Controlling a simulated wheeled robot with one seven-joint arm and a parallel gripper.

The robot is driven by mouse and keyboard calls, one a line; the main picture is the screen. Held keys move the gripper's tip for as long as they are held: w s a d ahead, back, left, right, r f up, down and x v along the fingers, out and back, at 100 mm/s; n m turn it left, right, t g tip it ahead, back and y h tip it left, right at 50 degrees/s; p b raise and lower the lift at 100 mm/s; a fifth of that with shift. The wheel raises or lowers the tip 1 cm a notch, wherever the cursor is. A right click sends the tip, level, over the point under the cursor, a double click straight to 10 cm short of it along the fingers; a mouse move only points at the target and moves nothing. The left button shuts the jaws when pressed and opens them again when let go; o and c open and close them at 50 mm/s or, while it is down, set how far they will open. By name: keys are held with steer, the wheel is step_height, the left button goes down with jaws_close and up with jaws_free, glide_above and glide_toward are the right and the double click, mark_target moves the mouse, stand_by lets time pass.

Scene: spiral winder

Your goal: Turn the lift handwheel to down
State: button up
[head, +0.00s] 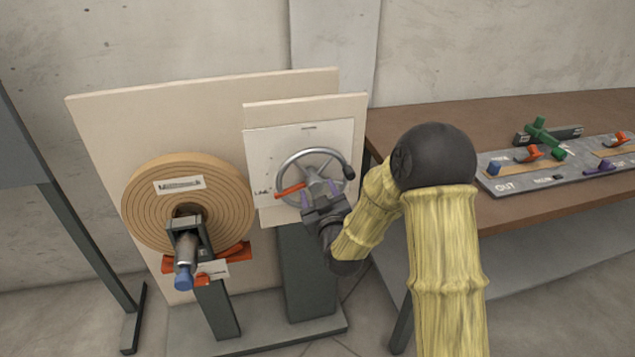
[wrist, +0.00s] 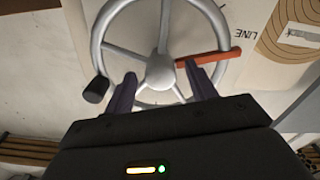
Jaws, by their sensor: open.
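The lift handwheel is a grey metal ring with spokes, a black knob and one orange-red spoke. It stands on a pale panel in the head view (head: 297,156) and fills the top of the wrist view (wrist: 158,70). In the head view the orange-red spoke points left and the black knob is at the right. My gripper (head: 318,192) is at the wheel's lower part. In the wrist view its two dark purple fingers (wrist: 163,84) are spread apart below the hub, with a grey spoke between them. Whether they touch the wheel is unclear.
A tan spiral roll (head: 140,203) with a blue-tipped shaft stands left of the wheel. A brown workbench (head: 420,135) at the right carries a grey control panel (head: 510,184) with coloured handles. A label on the wheel panel, partly reading LINE (wrist: 230,40), shows beside the wheel.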

steer(key=shift+w+a, duration=0.15)
steer(key=shift+w, duration=0.2)
jaws_close()
